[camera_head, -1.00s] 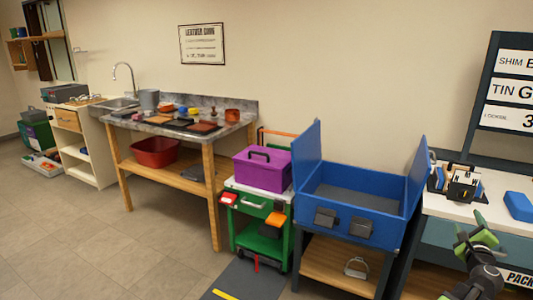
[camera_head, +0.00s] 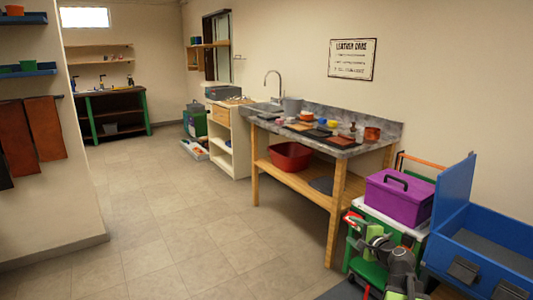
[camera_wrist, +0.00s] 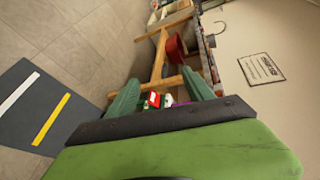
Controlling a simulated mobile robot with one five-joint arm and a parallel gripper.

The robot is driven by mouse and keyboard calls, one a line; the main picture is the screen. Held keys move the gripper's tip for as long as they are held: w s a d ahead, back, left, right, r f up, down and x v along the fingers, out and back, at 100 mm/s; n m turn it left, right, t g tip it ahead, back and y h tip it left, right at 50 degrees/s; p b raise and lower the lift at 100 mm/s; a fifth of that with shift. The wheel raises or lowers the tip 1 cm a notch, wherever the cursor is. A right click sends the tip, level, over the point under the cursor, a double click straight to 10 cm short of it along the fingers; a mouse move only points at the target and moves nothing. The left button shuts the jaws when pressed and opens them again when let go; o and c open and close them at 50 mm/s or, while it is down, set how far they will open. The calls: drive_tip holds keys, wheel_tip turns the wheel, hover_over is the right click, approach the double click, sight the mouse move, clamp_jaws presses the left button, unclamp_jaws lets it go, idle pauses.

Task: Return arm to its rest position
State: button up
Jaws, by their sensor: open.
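My gripper (camera_head: 372,240) shows at the lower right of the head view, with green fingers and a dark grey wrist joint behind. It is in front of the green cart with the purple toolbox (camera_head: 398,200). In the wrist view my gripper (camera_wrist: 160,92) has its two green fingers spread apart, with nothing held between them. Beyond the fingers lie small red and white things, the workbench legs and the wall. The fingertips touch nothing that I can make out.
A blue open-topped bin (camera_head: 490,262) stands at the right edge. A stone-topped workbench (camera_head: 340,143) with a red tub (camera_head: 290,156) on its shelf is at centre right. Tiled floor (camera_head: 160,230) is clear at left. A dark mat (camera_wrist: 35,105) with stripes lies below.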

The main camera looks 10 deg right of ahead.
drive_tip(key=a+f+n+g+y, duration=0.2)
drive_tip(key=a+f+n, duration=0.1)
drive_tip(key=a, duration=0.6)
drive_tip(key=a+f+n+g+y, duration=0.1)
drive_tip(key=a+f+n+g, duration=0.15)
drive_tip(key=a, duration=0.75)
drive_tip(key=a+f+n+g+y, duration=0.2)
drive_tip(key=a+n, duration=0.2)
drive_tip(key=a, duration=0.5)
drive_tip(key=s+a+f+n+g+h, duration=0.3)
drive_tip(key=s+a+f+n+g, duration=0.4)
drive_tip(key=s+f, duration=0.25)
drive_tip(key=s+d+n+h, duration=0.2)
drive_tip(key=s+d+h, duration=0.1)
drive_tip(key=s+d, duration=0.3)
wheel_tip(320, 180, up, 24)
drive_tip(key=g+p, duration=0.1)
drive_tip(key=p, duration=2.4)
drive_tip(key=shift+s+r, duration=0.15)
drive_tip(key=shift+s, duration=0.1)
drive_tip(key=shift+a+g, duration=0.1)
drive_tip(key=shift+g, duration=0.15)
